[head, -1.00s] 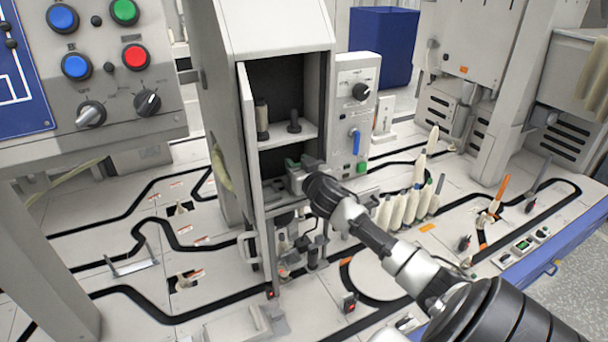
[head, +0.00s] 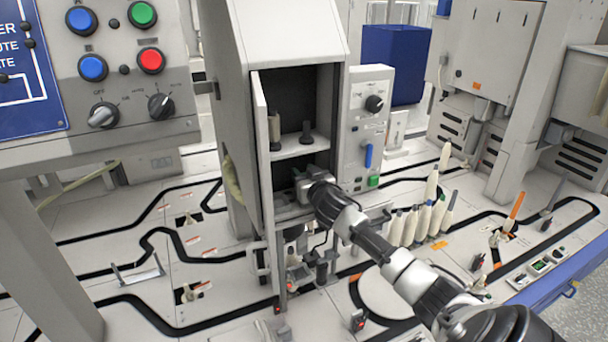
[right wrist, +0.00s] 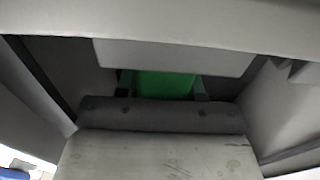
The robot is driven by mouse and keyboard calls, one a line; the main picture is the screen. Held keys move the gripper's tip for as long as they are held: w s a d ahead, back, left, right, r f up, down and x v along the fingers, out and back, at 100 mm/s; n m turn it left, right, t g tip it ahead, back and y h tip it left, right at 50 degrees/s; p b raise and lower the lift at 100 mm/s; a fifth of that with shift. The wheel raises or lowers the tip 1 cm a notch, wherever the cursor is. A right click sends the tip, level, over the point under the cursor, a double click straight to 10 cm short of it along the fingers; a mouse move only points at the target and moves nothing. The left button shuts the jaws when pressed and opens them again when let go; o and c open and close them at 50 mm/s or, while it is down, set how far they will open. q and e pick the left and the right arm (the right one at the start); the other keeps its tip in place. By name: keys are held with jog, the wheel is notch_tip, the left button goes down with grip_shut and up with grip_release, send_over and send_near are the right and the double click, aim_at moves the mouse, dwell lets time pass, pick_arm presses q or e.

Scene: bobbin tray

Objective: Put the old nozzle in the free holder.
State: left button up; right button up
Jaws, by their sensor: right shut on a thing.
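My right gripper (head: 303,184) is inside the lower compartment of the open grey cabinet (head: 290,40), just below its shelf. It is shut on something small. In the right wrist view a green piece (right wrist: 165,84) shows between the fingertips; I take it for the old nozzle, but its shape is mostly hidden. On the shelf (head: 300,149) stand a taller grey-brown upright piece (head: 275,130) at left and a short dark upright piece (head: 307,132) at right. I cannot tell which spot is the free holder. My left gripper is not in view.
The cabinet door (head: 264,150) stands open at the left. A control panel (head: 366,125) with a blue lever adjoins the cabinet at right. Several cream bobbins (head: 425,218) stand right of my arm. Small fittings (head: 322,268) stand below the compartment.

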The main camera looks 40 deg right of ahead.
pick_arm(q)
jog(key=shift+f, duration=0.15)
pick_arm(e)
jog(key=shift+f, duration=0.25)
pick_arm(q)
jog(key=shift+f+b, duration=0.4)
jog(key=shift+b, duration=0.1)
pick_arm(e)
jog(key=shift+f, duration=0.55)
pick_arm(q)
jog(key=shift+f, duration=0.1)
pick_arm(e)
jog(key=shift+f, duration=0.2)
jog(key=o, duration=1)
jog(key=shift+s, duration=0.15)
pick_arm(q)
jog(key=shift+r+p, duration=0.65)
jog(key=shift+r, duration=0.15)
pick_arm(e)
jog(key=v, duration=1.1)
jog(key=shift+s, duration=0.35)
